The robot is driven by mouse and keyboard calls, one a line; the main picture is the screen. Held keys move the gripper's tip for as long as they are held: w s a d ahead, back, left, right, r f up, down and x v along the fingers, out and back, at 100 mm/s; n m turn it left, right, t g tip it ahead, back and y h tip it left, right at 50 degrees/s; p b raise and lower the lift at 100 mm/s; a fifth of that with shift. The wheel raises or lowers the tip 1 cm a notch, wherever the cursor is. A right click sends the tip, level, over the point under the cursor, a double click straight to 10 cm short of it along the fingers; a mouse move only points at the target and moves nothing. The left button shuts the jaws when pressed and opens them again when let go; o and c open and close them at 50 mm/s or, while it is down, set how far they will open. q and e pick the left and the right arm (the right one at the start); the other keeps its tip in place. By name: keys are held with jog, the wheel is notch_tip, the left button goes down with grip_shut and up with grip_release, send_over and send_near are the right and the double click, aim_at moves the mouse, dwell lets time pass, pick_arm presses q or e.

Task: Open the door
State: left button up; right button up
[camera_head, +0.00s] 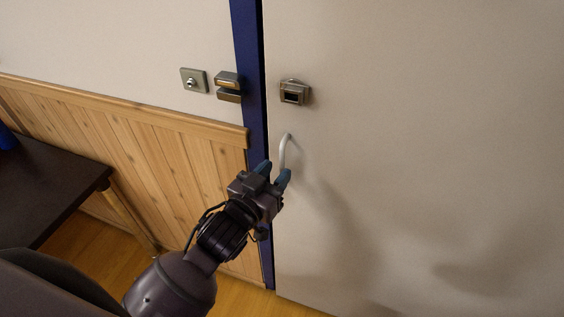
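The door (430,150) is a large pale panel on the right and looks closed against a dark blue frame (252,70). A curved whitish handle (285,149) stands near its left edge. My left gripper (276,173) is at the lower part of the handle, with its two blue-tipped fingers apart. The handle's lower end is hidden behind the fingers, and I cannot tell whether they touch it. A metal lock box (294,92) sits on the door above the handle. My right gripper is not in view.
A metal latch piece (228,86) and a square plate with a knob (193,81) are on the wall left of the frame. Wood panelling (150,160) covers the lower wall. A dark table (50,185) stands at the left. Some wooden floor (262,299) shows below.

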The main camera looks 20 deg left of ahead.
aim_at(281, 167)
pick_arm(q)
jog(key=shift+x, duration=1.7)
grip_shut()
